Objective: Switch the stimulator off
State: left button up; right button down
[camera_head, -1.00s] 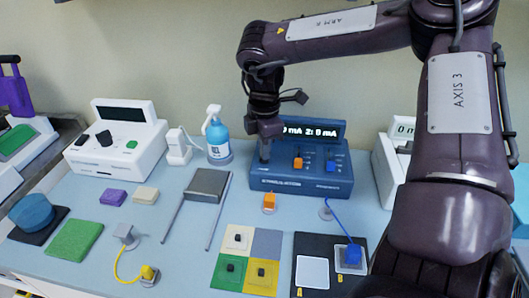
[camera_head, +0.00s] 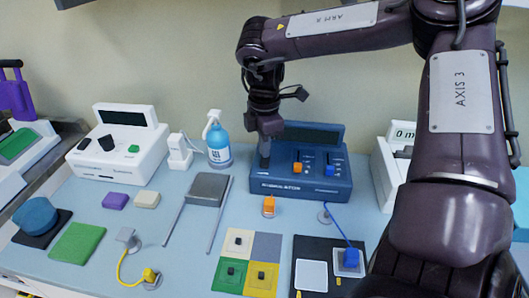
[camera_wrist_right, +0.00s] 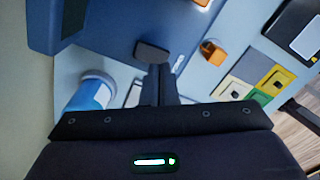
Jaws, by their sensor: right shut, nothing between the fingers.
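The stimulator (camera_head: 300,184) is a dark blue box at the back of the table, and its tilted display (camera_head: 313,133) is dark. It has an orange slider (camera_head: 297,167) and a blue slider (camera_head: 330,170) on its face. Its blue body also shows in the right wrist view (camera_wrist_right: 45,20). My right gripper (camera_head: 264,161) is shut and empty, pointing down at the left part of the stimulator's face. The fingers hide what lies under them, and I cannot tell if they touch it. The shut fingers also show in the wrist view (camera_wrist_right: 158,85). My left gripper is not in view.
A blue bottle (camera_head: 218,143) stands just left of the stimulator. A white device (camera_head: 117,152) is at the back left, another (camera_head: 395,165) at the right. Coloured pads lie nearer.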

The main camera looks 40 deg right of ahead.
aim_at(264, 164)
jog(key=shift+r+p, duration=1.25)
jog(key=shift+r, duration=0.85)
jog(key=shift+f, duration=0.1)
